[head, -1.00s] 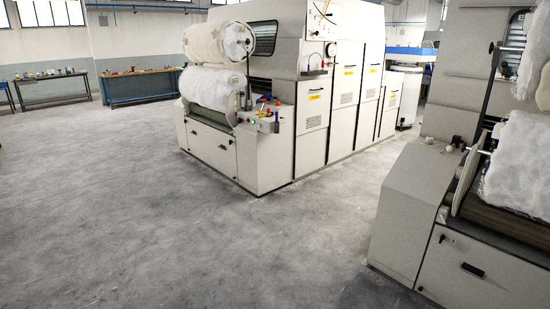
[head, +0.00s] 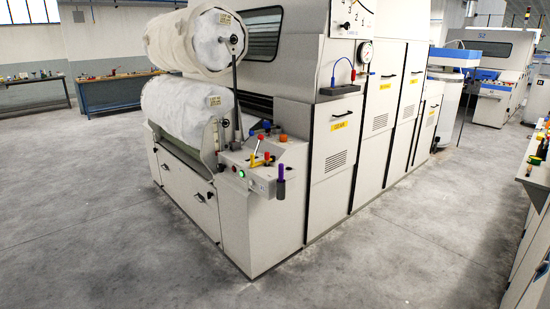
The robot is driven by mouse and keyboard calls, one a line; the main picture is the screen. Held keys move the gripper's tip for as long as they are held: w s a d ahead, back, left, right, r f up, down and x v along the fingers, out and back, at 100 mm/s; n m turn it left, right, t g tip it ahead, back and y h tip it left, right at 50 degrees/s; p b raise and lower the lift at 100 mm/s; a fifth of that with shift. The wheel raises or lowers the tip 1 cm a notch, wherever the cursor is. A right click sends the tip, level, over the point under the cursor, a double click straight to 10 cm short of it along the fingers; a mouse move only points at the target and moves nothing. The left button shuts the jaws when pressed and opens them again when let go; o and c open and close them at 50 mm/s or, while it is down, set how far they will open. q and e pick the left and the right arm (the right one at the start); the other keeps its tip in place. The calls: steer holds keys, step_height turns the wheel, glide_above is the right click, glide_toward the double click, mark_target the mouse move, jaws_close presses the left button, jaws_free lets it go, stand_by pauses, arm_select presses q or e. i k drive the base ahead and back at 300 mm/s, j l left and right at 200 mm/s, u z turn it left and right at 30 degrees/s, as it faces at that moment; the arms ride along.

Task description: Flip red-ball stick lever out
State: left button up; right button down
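The carding machine (head: 330,130) stands ahead with a control panel (head: 262,178) on its near corner. On the panel a small stick lever with a red ball (head: 267,156) stands among other controls. A green button (head: 241,174) is on the left. Neither of my grippers is in view.
Two large white fibre rolls (head: 190,112) sit at the machine's left end. Grey floor (head: 90,230) is open in front and to the left. A workbench (head: 112,92) stands far left. A bench with items (head: 528,190) stands at the right edge.

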mark_target(260, 138)
steer(key=i+u, duration=0.1)
steer(key=i, duration=0.45)
steer(key=i+l, duration=0.1)
steer(key=i, duration=0.4)
steer(key=i+l+u, duration=0.15)
steer(key=i, duration=0.4)
steer(key=i+u, duration=0.1)
steer(key=i, duration=0.4)
steer(key=i+l+u, duration=0.1)
steer(key=i+l, duration=0.15)
steer(key=i, duration=0.3)
steer(key=i+l+u, duration=0.15)
steer(key=i, duration=0.15)
steer(key=i+l+u, duration=0.15)
steer(key=i, duration=0.15)
